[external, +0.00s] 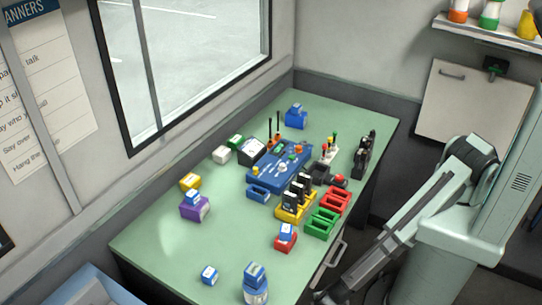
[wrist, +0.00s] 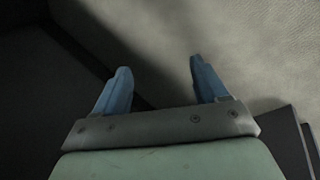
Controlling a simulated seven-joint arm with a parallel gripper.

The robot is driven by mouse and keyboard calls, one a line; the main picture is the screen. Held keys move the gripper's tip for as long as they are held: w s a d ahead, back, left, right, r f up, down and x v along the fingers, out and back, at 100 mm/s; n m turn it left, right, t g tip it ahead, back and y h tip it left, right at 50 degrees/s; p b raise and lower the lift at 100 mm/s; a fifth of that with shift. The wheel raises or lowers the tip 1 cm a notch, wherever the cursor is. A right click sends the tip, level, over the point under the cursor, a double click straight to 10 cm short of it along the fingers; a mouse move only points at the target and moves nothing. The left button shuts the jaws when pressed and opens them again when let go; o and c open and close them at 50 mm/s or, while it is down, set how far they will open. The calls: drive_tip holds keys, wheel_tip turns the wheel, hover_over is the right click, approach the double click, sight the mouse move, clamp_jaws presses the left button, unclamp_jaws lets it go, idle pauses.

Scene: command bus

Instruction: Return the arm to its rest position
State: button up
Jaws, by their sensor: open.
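My gripper (wrist: 158,80) is open in the wrist view, with its two blue fingers apart and nothing between them. Behind the fingers are only a dark surface on the left and a grey textured surface on the right. In the external view my arm is folded down low at the right, beside the front edge of the green table (external: 150,245). The end of my arm sits near the bottom of the picture, off the tabletop, and its fingers are too small there to make out clearly.
A shelf (external: 485,36) hangs at the upper right. The table's left front is mostly clear.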

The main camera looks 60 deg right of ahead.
drive_tip(key=s+d+f+m+g+h, duration=0.1)
drive_tip(key=s+d+m+g+h, duration=0.15)
drive_tip(key=d, duration=0.75)
drive_tip(key=s+d+f+m+g+h, duration=0.1)
drive_tip(key=s+d+m+g, duration=0.15)
drive_tip(key=d, duration=0.75)
drive_tip(key=s+d+r+m+g+y, duration=0.1)
drive_tip(key=s+d+r+g+y, duration=0.1)
drive_tip(key=s+d+r+y, duration=0.2)
drive_tip(key=s+d+r+m+g+y, duration=0.2)
drive_tip(key=d+r, duration=0.4)
drive_tip(key=d, duration=0.4)
drive_tip(key=shift+s+m+g+y, duration=0.3)
drive_tip(key=shift+s+g+y, duration=0.45)
drive_tip(key=shift+s, duration=0.5)
